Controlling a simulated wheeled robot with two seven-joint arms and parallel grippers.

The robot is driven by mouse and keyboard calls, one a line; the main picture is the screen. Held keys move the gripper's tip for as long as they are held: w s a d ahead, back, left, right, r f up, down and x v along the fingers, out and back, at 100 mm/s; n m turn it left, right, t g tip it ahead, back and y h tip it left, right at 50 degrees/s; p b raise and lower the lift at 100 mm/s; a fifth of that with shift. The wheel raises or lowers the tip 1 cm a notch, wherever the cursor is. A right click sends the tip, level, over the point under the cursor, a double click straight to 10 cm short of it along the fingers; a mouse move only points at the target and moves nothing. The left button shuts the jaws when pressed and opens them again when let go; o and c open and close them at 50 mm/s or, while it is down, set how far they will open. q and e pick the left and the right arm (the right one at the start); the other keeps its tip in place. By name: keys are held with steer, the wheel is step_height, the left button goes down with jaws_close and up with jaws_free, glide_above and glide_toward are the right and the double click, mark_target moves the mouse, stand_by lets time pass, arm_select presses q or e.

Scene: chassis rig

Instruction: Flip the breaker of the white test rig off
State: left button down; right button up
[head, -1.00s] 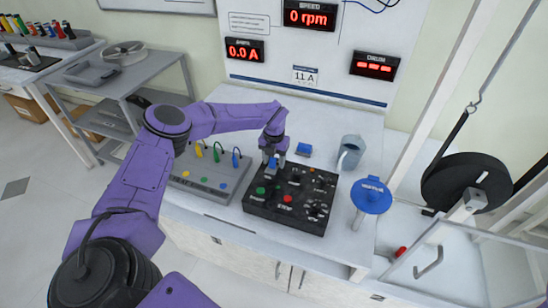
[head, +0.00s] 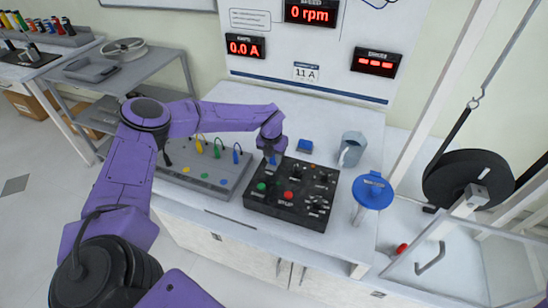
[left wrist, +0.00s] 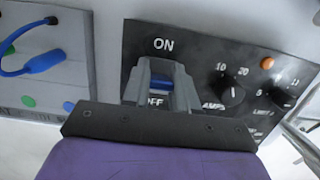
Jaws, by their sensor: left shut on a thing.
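The white test rig has a white backboard (head: 290,75) with red displays above the bench. A black control panel (head: 290,222) lies on the bench in front, with green and red buttons and several knobs. My left gripper (head: 271,158) reaches down to the panel's far left corner. In the left wrist view its grey fingers (left wrist: 163,80) are shut on the breaker's blue lever (left wrist: 160,70). "ON" shows above the fingers and "OFF" is partly covered below them. The fingers hide most of the lever, so I cannot tell its position. My right gripper is not in view.
A grey box (head: 207,178) with coloured plugs stands left of the panel. A blue block (head: 305,146), a grey mug (head: 351,149) and a round blue-topped stand (head: 373,192) are behind and right.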

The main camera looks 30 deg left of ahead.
arm_select(q)
steer(key=shift+s+f+t+b, duration=0.15)
steer(key=shift+t+b, duration=0.25)
steer(key=t+b, duration=0.2)
steer(key=b, duration=0.1)
steer(key=s+t+y+b, duration=0.1)
steer(key=t+b, duration=0.1)
steer(key=b, duration=0.2)
steer(key=t+b, duration=0.1)
steer(key=b, duration=0.2)
steer(key=shift+s+d+f+t+y+b, duration=0.2)
steer(key=shift+s+d+t+y+b, duration=0.1)
steer(key=shift+s+t, duration=0.1)
steer(key=shift+s+r+t+b, duration=0.2)
steer(key=shift+t+b, duration=0.3)
steer(key=shift+b, duration=0.45)
steer(key=shift+r, duration=0.1)
steer(key=shift+w, duration=0.1)
steer(key=c, duration=0.9)
jaws_free()
